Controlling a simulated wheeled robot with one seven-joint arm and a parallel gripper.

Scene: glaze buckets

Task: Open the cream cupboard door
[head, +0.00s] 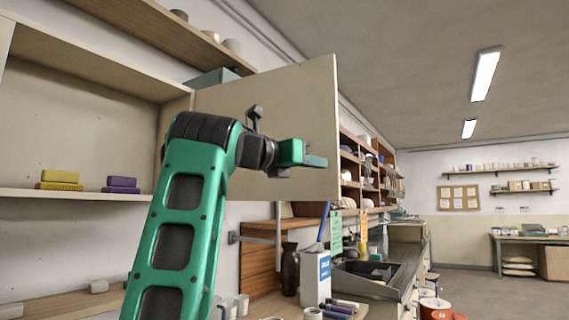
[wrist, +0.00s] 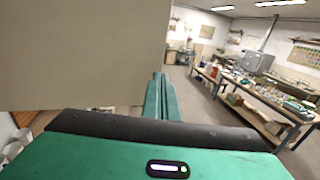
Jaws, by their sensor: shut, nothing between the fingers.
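The cream cupboard door (head: 270,105) stands swung wide open, out from the right side of the cupboard (head: 80,85), whose inside is in plain view. In the head view my gripper (head: 318,161) overlaps the lower part of the door near its free edge. Its fingers are shut and hold nothing. In the wrist view the door (wrist: 80,55) fills the upper left, and my shut fingers (wrist: 158,85) point forward beside its edge. I cannot tell whether they touch it. No handle is clearly visible.
Yellow blocks (head: 59,177) and purple blocks (head: 122,183) sit on the cupboard's shelf. Below the door, a worktop holds a dark vase (head: 290,270), a white container (head: 315,277) and markers. A long bench (wrist: 250,100) stands to the right in the wrist view, with open floor before it.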

